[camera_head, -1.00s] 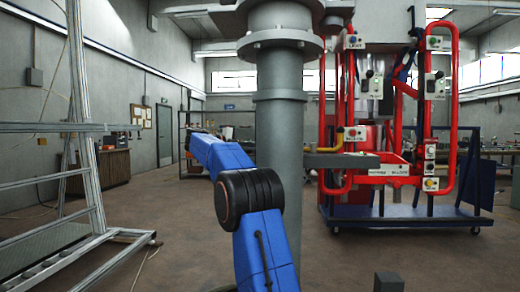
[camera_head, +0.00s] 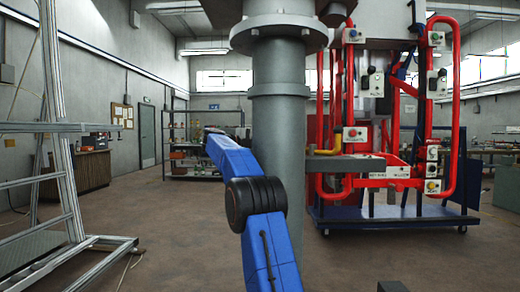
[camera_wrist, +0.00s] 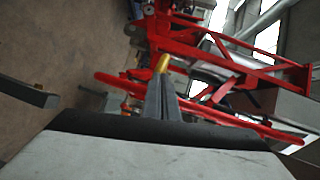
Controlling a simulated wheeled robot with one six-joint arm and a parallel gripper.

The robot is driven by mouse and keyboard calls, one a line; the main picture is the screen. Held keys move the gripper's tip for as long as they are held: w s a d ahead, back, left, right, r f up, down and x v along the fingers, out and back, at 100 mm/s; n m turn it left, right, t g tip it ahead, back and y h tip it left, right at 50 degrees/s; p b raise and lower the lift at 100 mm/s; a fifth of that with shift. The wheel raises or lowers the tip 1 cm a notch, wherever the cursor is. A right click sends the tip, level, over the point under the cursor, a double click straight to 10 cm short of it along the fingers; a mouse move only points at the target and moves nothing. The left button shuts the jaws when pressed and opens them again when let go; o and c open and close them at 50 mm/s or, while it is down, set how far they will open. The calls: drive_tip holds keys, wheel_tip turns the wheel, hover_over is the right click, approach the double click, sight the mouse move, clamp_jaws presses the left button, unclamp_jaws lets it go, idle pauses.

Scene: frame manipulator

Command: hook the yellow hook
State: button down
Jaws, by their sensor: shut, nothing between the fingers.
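The yellow hook (camera_head: 322,149) shows in the head view as a small bent yellow piece just right of the grey column, in front of the red frame. In the wrist view a yellow piece (camera_wrist: 163,63) shows just beyond the tips of my gripper (camera_wrist: 164,82). The dark fingers are together with nothing between them. The fingers partly cover the yellow piece, so I cannot tell whether they touch it. In the head view my blue arm rises at the centre, and I cannot make out my gripper there.
The red tube frame (camera_head: 455,120) with switch boxes stands on a blue wheeled base (camera_head: 400,215) at the right. The grey column (camera_head: 278,120) blocks part of the view. A metal frame (camera_head: 62,150) stands at the left. Floor between them is clear.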

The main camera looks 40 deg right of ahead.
drive_tip(key=shift+x, duration=1)
drive_tip(key=shift+w+r, duration=0.2)
